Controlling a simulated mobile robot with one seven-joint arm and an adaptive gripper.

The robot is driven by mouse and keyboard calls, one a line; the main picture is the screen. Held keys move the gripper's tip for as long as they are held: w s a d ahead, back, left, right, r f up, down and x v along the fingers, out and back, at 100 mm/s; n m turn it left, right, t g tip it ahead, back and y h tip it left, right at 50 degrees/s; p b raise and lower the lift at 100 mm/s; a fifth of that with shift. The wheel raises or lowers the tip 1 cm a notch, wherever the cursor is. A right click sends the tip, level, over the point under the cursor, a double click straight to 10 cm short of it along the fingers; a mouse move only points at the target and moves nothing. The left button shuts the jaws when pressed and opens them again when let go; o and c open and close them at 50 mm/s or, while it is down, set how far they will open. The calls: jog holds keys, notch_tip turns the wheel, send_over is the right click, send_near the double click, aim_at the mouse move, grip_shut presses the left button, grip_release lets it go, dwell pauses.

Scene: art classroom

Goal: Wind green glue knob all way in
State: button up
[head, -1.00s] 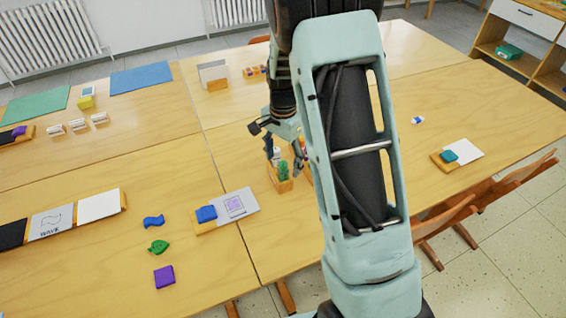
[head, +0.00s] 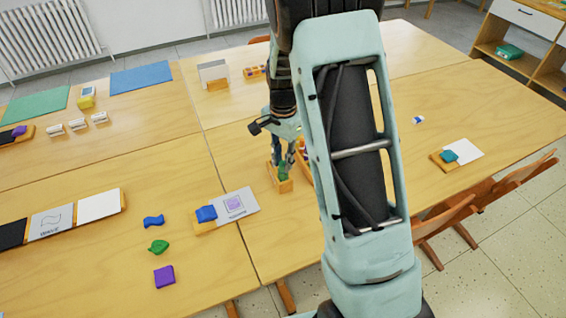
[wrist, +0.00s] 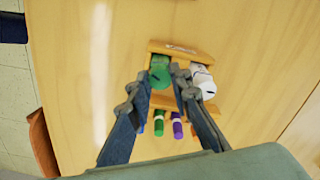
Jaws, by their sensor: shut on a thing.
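The green glue knob (wrist: 160,74) sits at the left end of a small wooden holder (wrist: 165,47) in the wrist view. In the head view the green part (head: 284,172) shows low between the fingers, above the holder (head: 283,185). My gripper (wrist: 161,77) is shut on the green glue knob, one finger on each side; it points down at the holder in the head view (head: 284,160). A white cylinder (wrist: 203,82) stands just right of the right finger. How far the knob is wound cannot be seen.
Green (wrist: 160,124) and purple (wrist: 177,126) sticks are near the holder, between my fingers' bases in the wrist view. A card stand with a blue piece (head: 206,213) is to the left. The table right of my arm is mostly clear.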

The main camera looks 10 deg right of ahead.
jog(key=n+b, duration=0.1)
jog(key=n, duration=0.4)
jog(key=shift+n, duration=0.4)
jog(key=n, duration=0.5)
jog(key=o, duration=1.6)
jog(key=shift+c, duration=0.2)
jog(key=m, duration=0.6)
jog(key=m+p, duration=0.1)
jog(key=m, duration=0.4)
